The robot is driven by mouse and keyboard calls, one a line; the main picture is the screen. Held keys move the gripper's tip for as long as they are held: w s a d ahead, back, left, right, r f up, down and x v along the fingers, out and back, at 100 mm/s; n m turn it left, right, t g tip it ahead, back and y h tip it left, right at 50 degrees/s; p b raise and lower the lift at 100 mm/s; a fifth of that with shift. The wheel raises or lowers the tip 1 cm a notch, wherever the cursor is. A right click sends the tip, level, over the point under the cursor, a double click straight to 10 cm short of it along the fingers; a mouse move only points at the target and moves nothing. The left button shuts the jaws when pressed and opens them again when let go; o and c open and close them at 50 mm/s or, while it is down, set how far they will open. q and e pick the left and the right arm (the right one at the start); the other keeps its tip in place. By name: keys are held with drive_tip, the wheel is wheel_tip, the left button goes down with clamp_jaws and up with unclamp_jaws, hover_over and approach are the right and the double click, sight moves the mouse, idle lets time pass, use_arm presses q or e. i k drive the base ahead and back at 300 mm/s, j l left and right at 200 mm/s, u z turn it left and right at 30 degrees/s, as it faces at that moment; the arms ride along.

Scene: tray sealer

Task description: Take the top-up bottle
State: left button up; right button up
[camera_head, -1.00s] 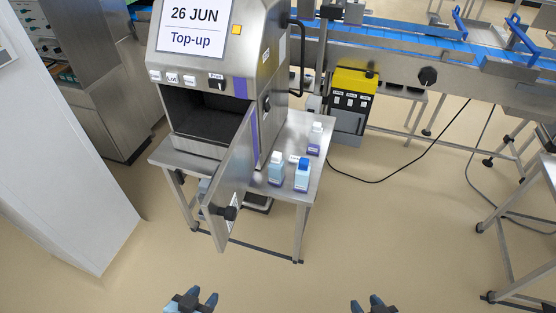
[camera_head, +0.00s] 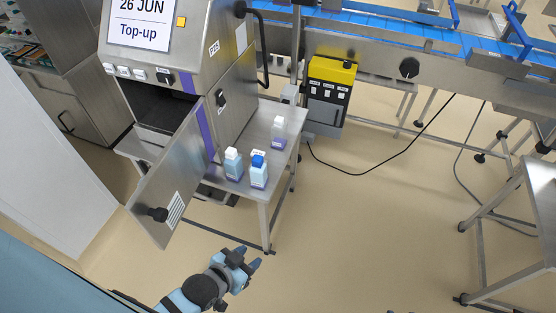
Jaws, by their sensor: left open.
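Three small bottles stand upright on the steel side table. One has a blue cap (camera_head: 258,172), one beside it on the left has a white cap (camera_head: 233,166), and one farther back has a white cap (camera_head: 279,132). Their labels are too small to read, so I cannot tell which is the top-up bottle. My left gripper (camera_head: 248,260) is open and empty, below and in front of the table in the picture, apart from the bottles. Only a dark sliver of my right gripper (camera_head: 391,311) shows at the bottom edge.
The machine's display (camera_head: 143,22) reads "26 JUN Top-up". Its door (camera_head: 168,190) hangs open to the left of the bottles. The table's front edge (camera_head: 238,191) and legs stand ahead of my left gripper. A yellow and black box (camera_head: 330,85) stands behind.

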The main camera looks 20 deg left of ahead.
sight(234, 169)
drive_tip(key=i+l+z, duration=0.15)
drive_tip(key=i+l, duration=0.15)
drive_tip(key=i+l+z, duration=0.1)
drive_tip(key=i, duration=0.35)
drive_tip(key=i+l+z, duration=0.15)
drive_tip(key=i+l, duration=0.15)
drive_tip(key=i+u, duration=0.2)
drive_tip(key=u, duration=0.2)
drive_tip(key=i+u, duration=0.2)
drive_tip(key=u, duration=0.2)
drive_tip(key=i+l+u, duration=0.1)
drive_tip(key=u, duration=0.3)
drive_tip(key=i+l+u, duration=0.2)
drive_tip(key=u, duration=0.25)
drive_tip(key=i+u, duration=0.25)
drive_tip(key=u, duration=0.2)
drive_tip(key=i+l+u, duration=0.2)
drive_tip(key=u, duration=0.25)
drive_tip(key=i+l+u, duration=0.2)
drive_tip(key=u, duration=0.3)
drive_tip(key=i+l+u, duration=0.15)
drive_tip(key=l+u, duration=0.3)
drive_tip(key=j, duration=0.1)
